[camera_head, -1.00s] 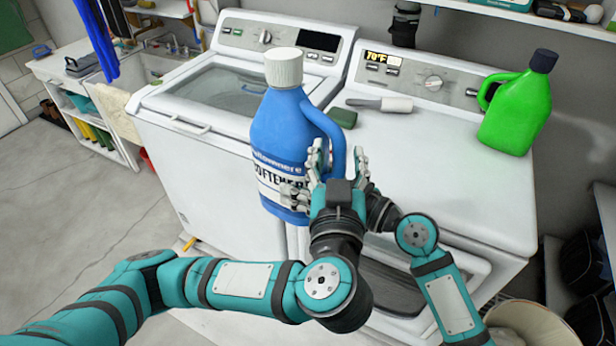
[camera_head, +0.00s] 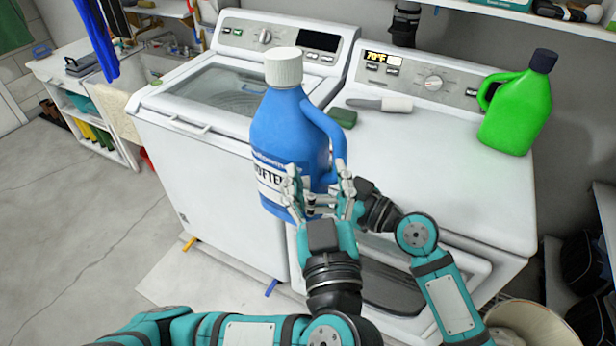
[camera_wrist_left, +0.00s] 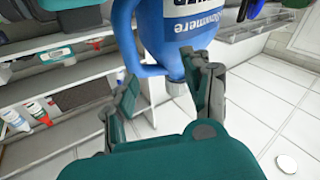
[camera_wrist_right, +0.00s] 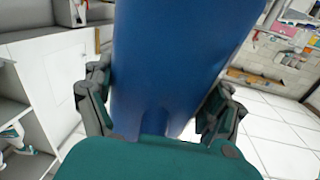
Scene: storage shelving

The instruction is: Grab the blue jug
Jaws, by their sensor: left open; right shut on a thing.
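The blue softener jug (camera_head: 283,125) has a white cap and a handle on its right side. It is upright in front of the white washing machines, and its lower part is partly hidden by my grippers. My right gripper (camera_head: 326,206) is shut on the jug from its right side; the jug's blue body fills the right wrist view (camera_wrist_right: 175,60) between the fingers. My left gripper (camera_head: 318,186) is open, close to the jug's lower front. In the left wrist view the jug (camera_wrist_left: 175,30) appears at the top, beyond the open fingers (camera_wrist_left: 163,85).
The left-hand machine (camera_head: 190,140) has a glass lid. Floor is open at left.

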